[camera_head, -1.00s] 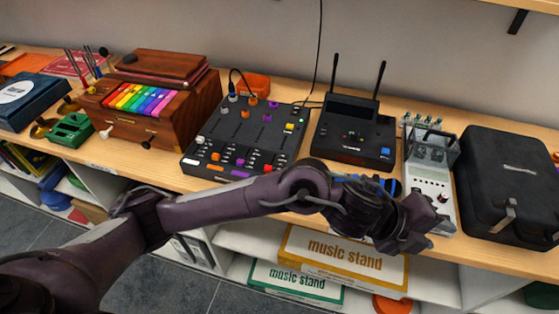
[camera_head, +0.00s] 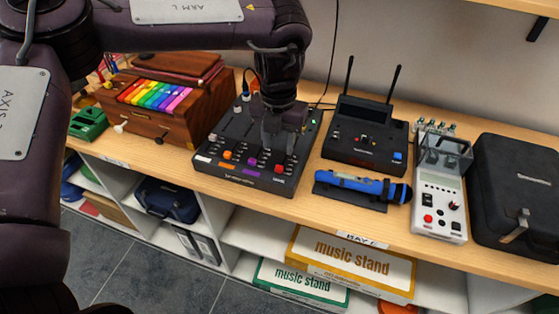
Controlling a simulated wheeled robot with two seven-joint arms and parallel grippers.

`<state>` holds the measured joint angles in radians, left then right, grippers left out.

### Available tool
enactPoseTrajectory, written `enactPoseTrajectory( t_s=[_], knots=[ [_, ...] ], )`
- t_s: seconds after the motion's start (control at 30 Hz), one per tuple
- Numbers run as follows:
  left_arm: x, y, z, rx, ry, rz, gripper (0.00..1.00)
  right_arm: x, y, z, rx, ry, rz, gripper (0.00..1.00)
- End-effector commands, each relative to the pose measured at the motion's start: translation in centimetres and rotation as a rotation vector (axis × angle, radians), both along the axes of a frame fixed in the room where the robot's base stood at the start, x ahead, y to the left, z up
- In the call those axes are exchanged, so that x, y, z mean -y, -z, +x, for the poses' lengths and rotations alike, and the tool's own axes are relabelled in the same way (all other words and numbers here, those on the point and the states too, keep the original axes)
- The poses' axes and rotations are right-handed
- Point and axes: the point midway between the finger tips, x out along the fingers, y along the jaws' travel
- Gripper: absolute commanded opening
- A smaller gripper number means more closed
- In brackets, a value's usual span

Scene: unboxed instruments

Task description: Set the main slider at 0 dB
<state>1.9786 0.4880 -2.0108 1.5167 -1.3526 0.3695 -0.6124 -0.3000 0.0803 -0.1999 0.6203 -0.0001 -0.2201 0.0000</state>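I take the red one as the main slider. My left gripper (camera_head: 278,146) points down over the right part of the mixer, just behind the red cap. Its fingers look apart, with nothing seen between them. It hides part of the slider tracks and knobs. My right gripper is not in view.
A wooden box with rainbow keys (camera_head: 165,110) stands close on the left.

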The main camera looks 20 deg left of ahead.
Motion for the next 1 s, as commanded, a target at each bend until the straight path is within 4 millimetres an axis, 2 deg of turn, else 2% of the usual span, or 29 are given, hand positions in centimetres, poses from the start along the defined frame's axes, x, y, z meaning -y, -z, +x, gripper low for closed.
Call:
enactPoseTrajectory(
  t_s=[0.4, 0.53, 0.77, 0.83, 1.0],
  knots=[
    [0.1, 6.1, -0.1, -0.003, 0.002, 0.0, 0.38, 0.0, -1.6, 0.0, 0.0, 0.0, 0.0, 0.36],
    [0.1, 6.9, -0.1, 0.0, 0.003, 0.0, 0.38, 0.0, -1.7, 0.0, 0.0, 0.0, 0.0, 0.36],
    [0.1, 7.1, -0.1, 0.0, 0.002, -0.001, 0.38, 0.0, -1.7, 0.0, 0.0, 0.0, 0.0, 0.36],
    [0.1, 7.1, -0.1, 0.0, 0.002, -0.001, 0.33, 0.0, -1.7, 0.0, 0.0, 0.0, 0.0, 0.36],
    [0.1, 7.1, -0.1, 0.0, 0.002, -0.001, 0.11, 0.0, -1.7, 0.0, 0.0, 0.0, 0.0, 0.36]
  ],
)
